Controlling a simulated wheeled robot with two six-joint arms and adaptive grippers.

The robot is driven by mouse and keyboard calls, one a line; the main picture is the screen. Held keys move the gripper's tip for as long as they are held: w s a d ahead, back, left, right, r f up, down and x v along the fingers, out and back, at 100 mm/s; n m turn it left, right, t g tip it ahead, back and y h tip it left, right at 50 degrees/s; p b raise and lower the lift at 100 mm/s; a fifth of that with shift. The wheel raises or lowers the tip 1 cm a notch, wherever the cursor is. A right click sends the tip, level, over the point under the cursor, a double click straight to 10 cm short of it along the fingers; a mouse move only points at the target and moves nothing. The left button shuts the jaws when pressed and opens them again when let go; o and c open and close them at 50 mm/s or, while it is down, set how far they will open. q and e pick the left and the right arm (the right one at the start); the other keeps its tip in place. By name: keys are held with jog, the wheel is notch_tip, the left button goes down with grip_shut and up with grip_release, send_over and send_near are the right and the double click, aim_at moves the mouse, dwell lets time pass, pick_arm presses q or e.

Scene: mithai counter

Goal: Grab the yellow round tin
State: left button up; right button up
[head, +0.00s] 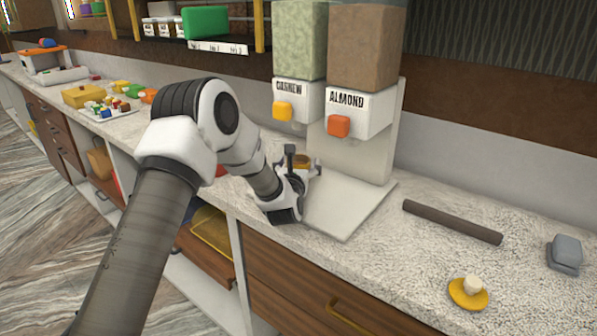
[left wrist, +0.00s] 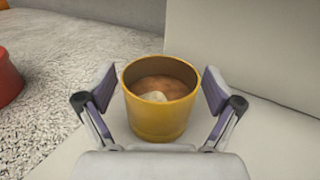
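The yellow round tin (left wrist: 160,118) stands upright and open-topped on the dispenser's pale base plate (head: 345,212). Something brown with a pale lump is inside it. In the head view only a small part of the tin (head: 302,161) shows behind my left gripper (head: 301,172). In the left wrist view my left gripper (left wrist: 160,100) is open, with one finger on each side of the tin. A narrow gap shows at the left finger; whether the right finger touches cannot be told. My right gripper is not in view.
The cashew (head: 298,100) and almond (head: 355,113) dispensers rise behind the tin. A red object (left wrist: 8,78) stands left of it. A dark rod (head: 452,221), a yellow lid with a pale knob (head: 468,293) and a grey block (head: 565,253) lie to the right, with bare counter between.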

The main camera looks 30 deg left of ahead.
pick_arm(q)
jog(key=c, duration=1)
jog(key=shift+r, duration=0.1)
jog(key=shift+c, duration=0.2)
